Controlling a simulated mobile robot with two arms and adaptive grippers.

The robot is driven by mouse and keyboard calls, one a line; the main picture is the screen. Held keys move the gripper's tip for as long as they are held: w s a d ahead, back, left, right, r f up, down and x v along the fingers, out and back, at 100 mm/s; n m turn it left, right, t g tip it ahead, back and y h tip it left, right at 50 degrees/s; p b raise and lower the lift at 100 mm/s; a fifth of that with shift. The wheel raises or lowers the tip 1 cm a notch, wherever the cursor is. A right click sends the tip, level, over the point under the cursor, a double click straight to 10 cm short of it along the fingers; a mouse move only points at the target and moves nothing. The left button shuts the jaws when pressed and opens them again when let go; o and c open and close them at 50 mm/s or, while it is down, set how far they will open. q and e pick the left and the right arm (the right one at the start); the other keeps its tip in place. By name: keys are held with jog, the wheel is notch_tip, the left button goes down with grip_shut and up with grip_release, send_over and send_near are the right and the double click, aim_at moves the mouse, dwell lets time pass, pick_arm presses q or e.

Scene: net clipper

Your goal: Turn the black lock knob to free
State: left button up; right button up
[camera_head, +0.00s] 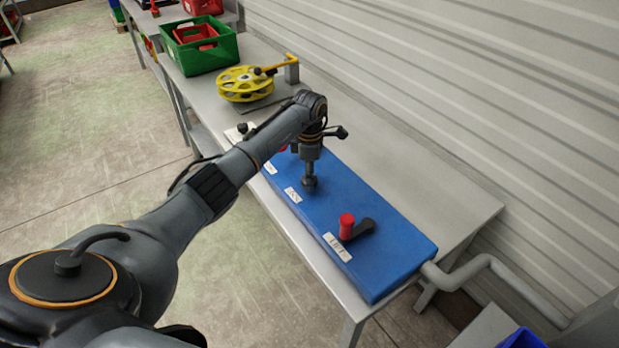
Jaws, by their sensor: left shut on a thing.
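A long blue box (395,232) lies on the grey table, with white labels along its front edge. My left arm reaches in from the left, and my left gripper (309,178) points straight down over the middle of the box top. It is shut on a small dark thing (309,186) at the box top, which looks like the black lock knob. The fingers hide most of it, so I cannot tell which way it is turned. My right gripper is not in view.
A red handle (347,226) with a black lever (362,229) stands on the box to the right of the gripper. A yellow reel (245,84) and a green crate (199,47) with a red one inside stand farther back. A grey pipe (490,265) runs off the box's right end.

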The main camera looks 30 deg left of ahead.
pick_arm(q)
jog(key=shift+n+b, duration=0.3)
jog(key=shift+n, duration=0.6)
jog(key=n, duration=0.2)
jog(key=shift+n, duration=0.3)
jog(key=n, duration=0.2)
jog(key=shift+n, duration=0.4)
jog(key=n, duration=0.3)
jog(key=shift+n, duration=0.3)
jog(key=n+p, duration=0.1)
jog(key=n, duration=0.4)
jog(key=shift+r+n, duration=0.1)
jog(key=shift+n, duration=0.2)
jog(key=n+p, duration=0.1)
jog(key=n, duration=0.4)
jog(key=shift+n, duration=0.3)
jog(key=o, duration=1.1)
